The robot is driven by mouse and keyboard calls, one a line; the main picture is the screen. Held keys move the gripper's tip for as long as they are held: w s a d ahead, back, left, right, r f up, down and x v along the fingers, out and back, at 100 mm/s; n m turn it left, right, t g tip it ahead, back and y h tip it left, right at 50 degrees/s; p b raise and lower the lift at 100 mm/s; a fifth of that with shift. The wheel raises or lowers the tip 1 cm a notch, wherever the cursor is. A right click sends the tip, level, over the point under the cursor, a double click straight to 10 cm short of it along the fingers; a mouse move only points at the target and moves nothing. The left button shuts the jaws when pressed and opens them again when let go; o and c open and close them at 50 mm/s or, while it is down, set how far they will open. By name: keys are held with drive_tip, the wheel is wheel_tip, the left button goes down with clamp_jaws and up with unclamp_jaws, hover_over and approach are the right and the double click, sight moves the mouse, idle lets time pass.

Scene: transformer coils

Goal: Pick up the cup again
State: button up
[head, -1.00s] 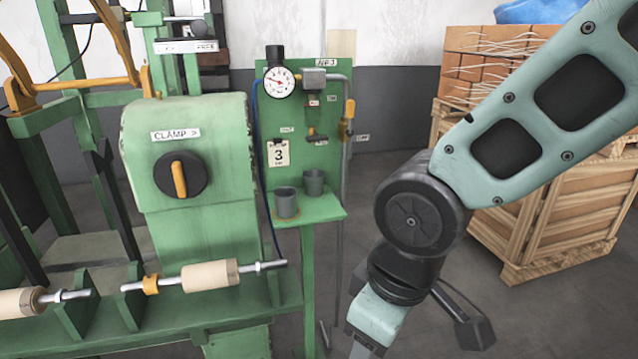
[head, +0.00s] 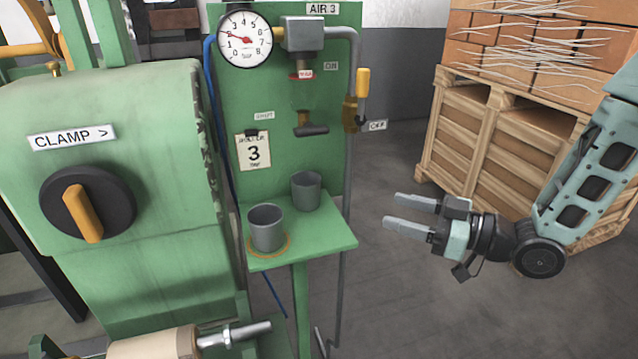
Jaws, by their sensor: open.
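Two grey cups stand upright on a small green shelf (head: 315,242) in the head view. The front cup (head: 267,229) stands at the shelf's left front, within an orange ring marked on the shelf. The back cup (head: 306,190) stands behind it to the right, near the green panel. My gripper (head: 391,211) is to the right of the shelf, apart from both cups. Its two fingers point left toward the shelf. It is open, with nothing between the fingers.
A green panel (head: 285,100) with a gauge (head: 245,38), pipe and yellow-handled valve (head: 362,90) rises behind the shelf. The green clamp machine (head: 120,180) stands close on the left. Floor between shelf and crate is clear.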

drive_tip(key=p, duration=0.2)
approach(319, 187)
drive_tip(key=x, duration=0.4)
drive_tip(key=shift+f+p+x, duration=0.1)
drive_tip(key=shift+p+x, duration=0.25)
drive_tip(key=shift+x, duration=1.3)
drive_tip(key=shift+f+p+x, duration=0.15)
drive_tip(key=shift+p+x, duration=0.2)
drive_tip(key=shift+x, duration=1.25)
drive_tip(key=c, duration=0.7)
drive_tip(key=shift+c, duration=0.2)
drive_tip(key=shift+r, duration=0.2)
